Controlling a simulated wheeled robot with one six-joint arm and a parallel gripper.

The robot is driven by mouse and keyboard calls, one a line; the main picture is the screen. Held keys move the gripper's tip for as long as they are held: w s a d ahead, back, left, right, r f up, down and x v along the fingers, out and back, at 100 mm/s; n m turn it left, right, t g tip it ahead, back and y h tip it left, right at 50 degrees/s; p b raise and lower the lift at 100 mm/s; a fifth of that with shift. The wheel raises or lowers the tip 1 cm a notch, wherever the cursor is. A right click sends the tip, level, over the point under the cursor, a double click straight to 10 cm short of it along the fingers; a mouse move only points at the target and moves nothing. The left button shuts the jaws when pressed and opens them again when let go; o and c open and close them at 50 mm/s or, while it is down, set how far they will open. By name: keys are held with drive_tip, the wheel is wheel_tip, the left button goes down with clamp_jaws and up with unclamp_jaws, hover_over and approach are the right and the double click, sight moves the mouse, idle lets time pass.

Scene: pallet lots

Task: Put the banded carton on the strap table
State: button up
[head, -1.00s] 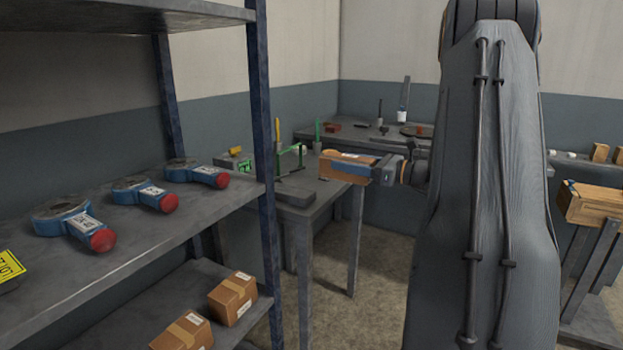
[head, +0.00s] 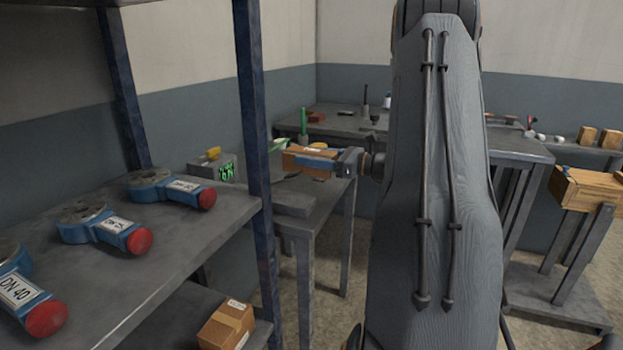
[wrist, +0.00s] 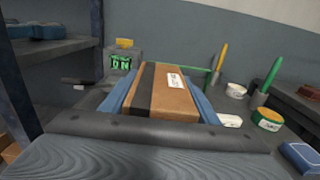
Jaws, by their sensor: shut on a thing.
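The banded carton (head: 309,152) is a brown box held over a grey table (head: 326,196) behind the shelf. In the wrist view the carton (wrist: 175,98) shows a dark band across it and a white label. My gripper (head: 318,162) is shut on it, with a blue finger along each side. The carton looks held above the tabletop, but its underside is hidden and I cannot tell the gap. Neither view names a table as the strap table. This grey table bears a device with a green lit display (head: 227,170) and a green upright (head: 303,122).
A shelf post (head: 254,130) stands left of the carton. The shelf (head: 165,265) bears several blue fittings with red ends, and a carton (head: 227,325) sits below. A second table (head: 345,128) is at the back. A wooden crate (head: 588,190) stands on the right.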

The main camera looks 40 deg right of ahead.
drive_tip(key=shift+f, duration=3.2)
drive_tip(key=shift+f, duration=0.15)
drive_tip(key=o, duration=1.1)
drive_tip(key=shift+r, duration=0.2)
drive_tip(key=v, duration=1.2)
drive_tip(key=shift+f, duration=0.1)
